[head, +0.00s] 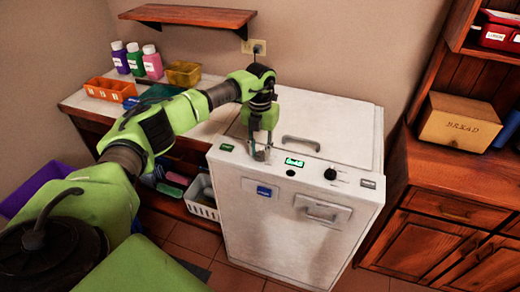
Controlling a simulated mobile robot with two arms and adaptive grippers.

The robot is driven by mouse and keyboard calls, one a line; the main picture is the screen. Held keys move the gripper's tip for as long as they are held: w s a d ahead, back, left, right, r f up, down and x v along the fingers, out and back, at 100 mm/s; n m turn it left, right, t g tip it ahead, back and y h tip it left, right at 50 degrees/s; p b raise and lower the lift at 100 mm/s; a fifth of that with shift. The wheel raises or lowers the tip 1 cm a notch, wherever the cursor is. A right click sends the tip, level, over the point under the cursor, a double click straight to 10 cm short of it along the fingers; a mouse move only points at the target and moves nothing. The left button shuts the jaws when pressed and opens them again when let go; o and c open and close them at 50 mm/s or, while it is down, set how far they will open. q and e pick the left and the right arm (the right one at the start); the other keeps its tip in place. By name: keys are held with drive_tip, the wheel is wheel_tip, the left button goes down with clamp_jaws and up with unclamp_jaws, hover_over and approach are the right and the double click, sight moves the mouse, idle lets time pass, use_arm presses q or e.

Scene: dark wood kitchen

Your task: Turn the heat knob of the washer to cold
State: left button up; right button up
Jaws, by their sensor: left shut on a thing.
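The washer (300,235) is a white top-loading machine with a control panel along its front top edge. My left gripper (260,155) points down at the left part of this panel, shut on a small knob that is mostly hidden between its fingers. A small green-lit display (294,162) sits just right of the gripper; its text is small and looks like "Cold". A second, black knob (330,174) is farther right on the panel and stands free. My right gripper is not in view.
The washer's lid handle (300,142) is behind the panel. A counter at left holds bottles (136,60), an orange bin (110,89) and a yellow bin (184,73). A wooden cabinet (450,205) with a bread box (458,122) stands at right.

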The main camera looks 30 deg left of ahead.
sight(260, 152)
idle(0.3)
use_arm(q)
drive_tip(key=o, duration=1.1)
wheel_tip(260, 152, up, 12)
idle(0.4)
